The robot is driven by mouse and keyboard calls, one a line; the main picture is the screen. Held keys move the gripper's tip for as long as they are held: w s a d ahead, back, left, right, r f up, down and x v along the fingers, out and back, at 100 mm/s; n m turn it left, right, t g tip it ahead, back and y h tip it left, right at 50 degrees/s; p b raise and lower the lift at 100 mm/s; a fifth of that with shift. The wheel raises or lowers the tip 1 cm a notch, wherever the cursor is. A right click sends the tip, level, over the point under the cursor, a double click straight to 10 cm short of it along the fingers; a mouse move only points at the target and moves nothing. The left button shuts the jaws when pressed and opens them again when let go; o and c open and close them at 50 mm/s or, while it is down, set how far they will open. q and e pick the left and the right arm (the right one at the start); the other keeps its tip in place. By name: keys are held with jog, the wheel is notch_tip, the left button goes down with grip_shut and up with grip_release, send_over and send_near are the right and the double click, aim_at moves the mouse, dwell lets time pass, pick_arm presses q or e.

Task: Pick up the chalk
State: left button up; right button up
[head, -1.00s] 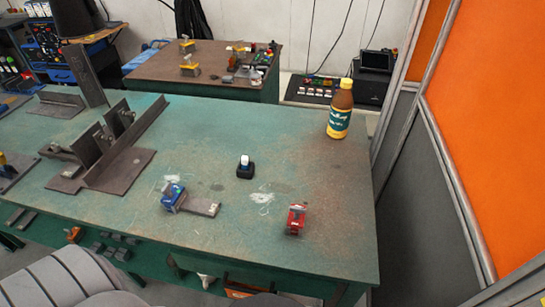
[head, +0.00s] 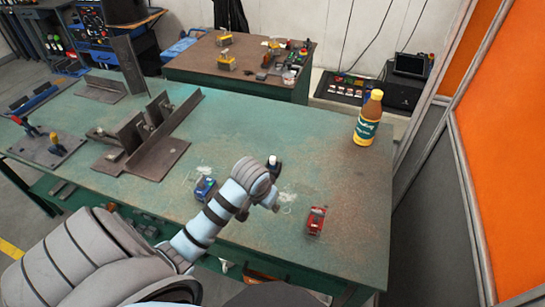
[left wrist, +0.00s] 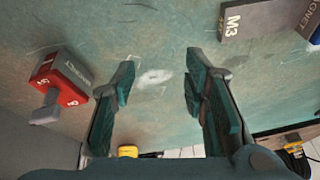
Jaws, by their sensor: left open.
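No chalk stick is clear in the left wrist view. My right gripper is not in view.
A red magnet (head: 316,220) lies right of my arm; it also shows in the left wrist view (left wrist: 68,82). A blue magnet (head: 205,188) is left of it. A bottle (head: 367,118) stands at the table's far right. Steel fixtures (head: 150,140) fill the left.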

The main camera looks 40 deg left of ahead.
aim_at(272, 159)
pick_arm(q)
jog(key=w+a+r+n, duration=0.3)
jog(key=w+a+r, duration=0.5)
jog(key=w+r, duration=0.2)
jog(key=b+x, duration=0.1)
jog(key=x, duration=0.3)
jog(key=b+x, duration=0.1)
jog(key=x, duration=0.4)
jog(key=w+b+x, duration=0.1)
jog(key=b+x, duration=0.1)
jog(key=x, duration=0.3)
jog(key=shift+a+r, duration=0.15)
jog(key=shift+a, duration=0.05)
jog(key=shift+r, duration=0.1)
grip_shut()
